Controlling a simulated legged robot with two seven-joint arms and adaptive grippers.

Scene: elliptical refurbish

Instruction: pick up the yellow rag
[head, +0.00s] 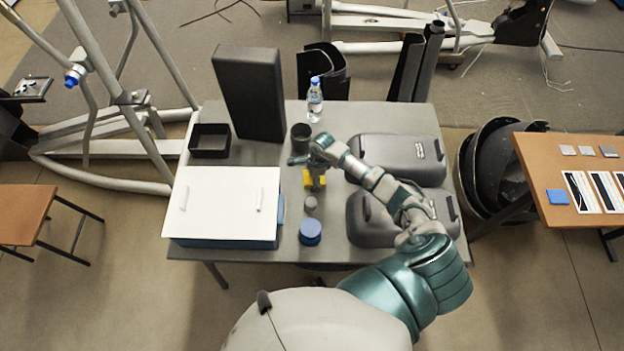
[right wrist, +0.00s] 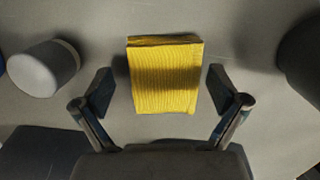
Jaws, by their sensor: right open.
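The yellow rag (right wrist: 165,78) is a folded, ribbed block lying on the grey table. In the right wrist view it lies between and slightly beyond the fingertips of my open right gripper (right wrist: 162,98), with a gap on each side. My left gripper is not in view.
On the table (head: 345,225), a small grey cylinder (head: 310,204) and a blue round container (head: 310,232) stand in front of the rag. A dark cup (head: 301,137) and a bottle (head: 314,102) stand behind it. Grey cases (head: 405,155) lie right, a white-lidded box (head: 225,203) left.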

